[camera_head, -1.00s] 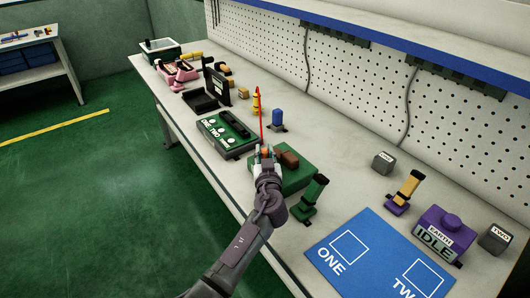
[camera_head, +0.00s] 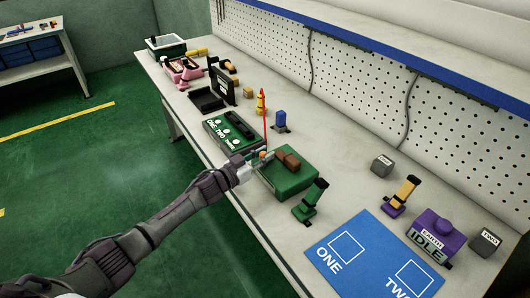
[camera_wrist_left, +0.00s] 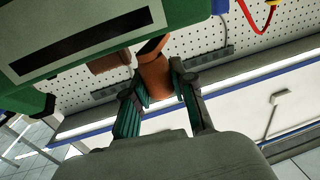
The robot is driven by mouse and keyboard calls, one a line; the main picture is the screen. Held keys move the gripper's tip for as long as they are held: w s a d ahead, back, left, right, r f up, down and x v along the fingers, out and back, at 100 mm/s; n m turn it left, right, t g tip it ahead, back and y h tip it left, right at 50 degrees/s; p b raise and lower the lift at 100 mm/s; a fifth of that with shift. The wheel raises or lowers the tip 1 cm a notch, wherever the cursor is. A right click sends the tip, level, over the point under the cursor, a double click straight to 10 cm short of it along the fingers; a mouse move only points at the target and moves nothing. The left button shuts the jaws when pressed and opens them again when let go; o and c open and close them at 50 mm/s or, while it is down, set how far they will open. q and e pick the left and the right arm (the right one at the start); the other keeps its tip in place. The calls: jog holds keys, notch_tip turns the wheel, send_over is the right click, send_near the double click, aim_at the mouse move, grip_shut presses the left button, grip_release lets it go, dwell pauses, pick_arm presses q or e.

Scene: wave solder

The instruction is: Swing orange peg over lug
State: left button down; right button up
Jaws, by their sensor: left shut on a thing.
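The orange peg (camera_head: 263,155) is at the near left side of a green box (camera_head: 293,184). It also shows in the left wrist view (camera_wrist_left: 155,78), between the two fingers. My left gripper (camera_head: 250,166) is shut on the peg, and its fingers (camera_wrist_left: 158,95) fill the lower middle of the wrist view. A brown block (camera_head: 287,159) sits on top of the green box, just right of the peg. I cannot tell which part is the lug. My right gripper is not in view.
A thin red strand (camera_head: 265,133) rises behind the peg. A green panel with knobs (camera_head: 231,133) stands to the left. A green stand (camera_head: 311,200) and blue mat (camera_head: 375,262) lie to the right. The pegboard wall (camera_head: 340,90) bounds the back.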

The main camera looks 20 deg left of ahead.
pick_arm(q)
jog(key=m+g+h+b, duration=0.2)
jog(key=m+h+b, duration=0.1)
jog(key=shift+w+a+g+h, duration=0.25)
jog(key=shift+a+g+h, duration=0.1)
jog(key=shift+g+h, duration=0.05)
jog(key=shift+r+m+g+h+b, duration=0.1)
jog(key=shift+m+g+h+b, duration=0.8)
jog(key=shift+g+b, duration=0.3)
jog(key=c, duration=0.9)
grip_release()
jog(key=shift+c, duration=0.2)
jog(key=v, duration=1.2)
